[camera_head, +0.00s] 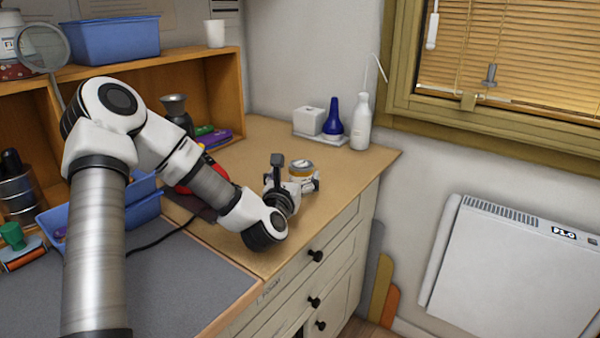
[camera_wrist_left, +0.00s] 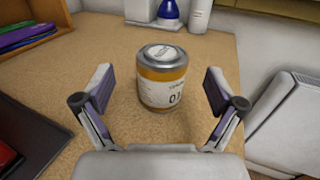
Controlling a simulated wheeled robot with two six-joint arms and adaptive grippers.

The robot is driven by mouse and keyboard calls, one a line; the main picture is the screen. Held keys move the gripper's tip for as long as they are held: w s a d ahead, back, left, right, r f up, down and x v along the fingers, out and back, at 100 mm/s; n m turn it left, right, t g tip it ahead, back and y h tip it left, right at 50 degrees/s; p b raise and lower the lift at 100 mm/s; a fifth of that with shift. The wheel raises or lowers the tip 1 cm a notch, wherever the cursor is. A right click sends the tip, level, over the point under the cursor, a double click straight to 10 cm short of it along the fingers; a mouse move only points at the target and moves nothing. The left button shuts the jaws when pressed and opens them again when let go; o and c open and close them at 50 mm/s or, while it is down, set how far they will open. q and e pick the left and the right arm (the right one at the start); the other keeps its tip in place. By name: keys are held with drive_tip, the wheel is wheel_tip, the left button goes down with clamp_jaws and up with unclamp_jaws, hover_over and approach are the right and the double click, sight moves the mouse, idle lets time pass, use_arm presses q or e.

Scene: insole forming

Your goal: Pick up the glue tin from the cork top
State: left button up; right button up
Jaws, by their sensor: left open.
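The glue tin (camera_wrist_left: 162,88) is a short amber tin with a white label and a grey lid, standing upright on the cork top (camera_wrist_left: 110,55). In the head view the tin (camera_head: 301,169) shows just beyond my left gripper (camera_head: 295,182), which partly hides it. In the left wrist view my left gripper (camera_wrist_left: 158,95) is open, with one finger on each side of the tin. Gaps show between both fingers and the tin. The cork top (camera_head: 270,145) also shows in the head view. My right gripper is not in either view.
A white bottle (camera_head: 361,122), a blue bottle (camera_head: 333,118) and a white box (camera_head: 308,120) stand at the back of the cork top. A wooden shelf (camera_head: 228,95) is behind on the left. Drawers (camera_head: 335,235) are below the front edge. Free cork lies around the tin.

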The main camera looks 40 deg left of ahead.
sight(302, 162)
use_arm(q)
drive_tip(key=x, duration=0.5)
drive_tip(key=shift+w+a+f+p, duration=0.1)
drive_tip(key=shift+w+f+p, duration=0.25)
drive_tip(key=shift+w+f, duration=0.05)
drive_tip(key=shift+s+r, duration=0.15)
drive_tip(key=c, duration=1.4)
drive_tip(key=shift+c, duration=0.3)
